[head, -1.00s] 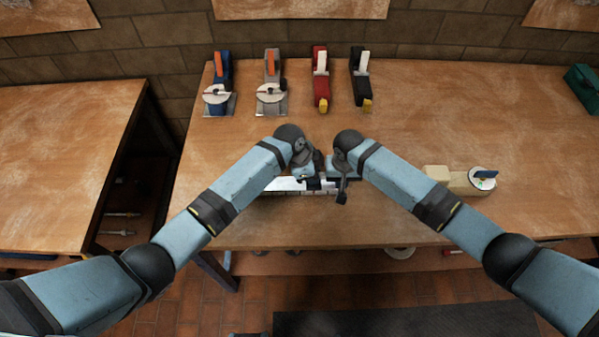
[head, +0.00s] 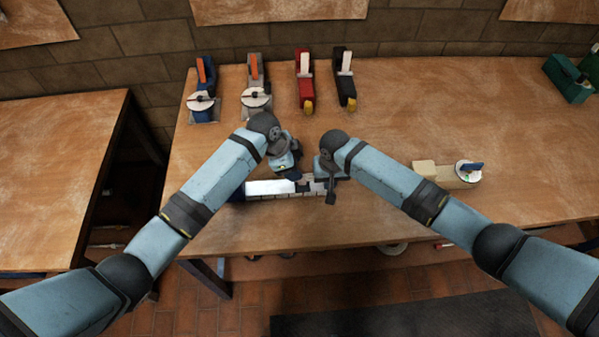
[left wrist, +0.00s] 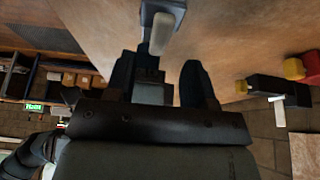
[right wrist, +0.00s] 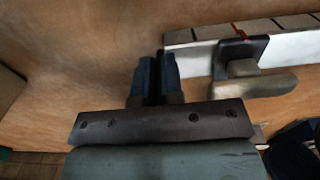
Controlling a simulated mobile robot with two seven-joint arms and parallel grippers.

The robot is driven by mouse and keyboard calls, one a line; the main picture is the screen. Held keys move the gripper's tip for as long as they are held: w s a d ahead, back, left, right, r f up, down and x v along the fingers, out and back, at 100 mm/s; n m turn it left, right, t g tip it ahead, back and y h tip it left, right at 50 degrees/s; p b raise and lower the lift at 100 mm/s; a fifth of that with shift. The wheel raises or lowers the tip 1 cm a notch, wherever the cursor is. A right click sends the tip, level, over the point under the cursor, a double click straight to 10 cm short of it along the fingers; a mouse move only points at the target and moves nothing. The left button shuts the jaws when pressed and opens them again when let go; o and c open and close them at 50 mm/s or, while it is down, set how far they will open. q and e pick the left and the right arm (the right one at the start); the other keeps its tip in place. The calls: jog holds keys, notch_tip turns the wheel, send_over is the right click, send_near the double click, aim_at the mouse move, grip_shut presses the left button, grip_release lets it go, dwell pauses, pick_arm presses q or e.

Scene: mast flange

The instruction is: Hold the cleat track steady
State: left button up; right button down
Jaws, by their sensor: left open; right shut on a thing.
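The cleat track (head: 270,188) is a pale bar with dark cross marks, lying near the bench's front edge. A dark slider (head: 304,187) sits near its right end; in the right wrist view the slider (right wrist: 238,52) carries a beige lever (right wrist: 255,86). My right gripper (head: 328,187) is shut at the track's right end; its fingers (right wrist: 155,82) are close together there, and the pinched part is hidden. My left gripper (head: 292,172) is open just behind the track, apart from it. In the left wrist view, a grey piece with a pale handle (left wrist: 160,32) shows beyond the fingers (left wrist: 162,85).
Blue (head: 202,90), grey (head: 256,88), red (head: 305,80) and black (head: 345,78) tools stand along the back of the bench (head: 430,110). A beige block with a round dial (head: 445,174) lies to the right. A green box (head: 568,78) is at the far right.

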pick_arm(q)
jog(key=v, duration=0.6)
jog(key=shift+r, duration=0.3)
pick_arm(e)
jog(key=c, duration=1.2)
grip_release()
jog(key=shift+o, duration=0.2)
jog(key=shift+r, duration=0.1)
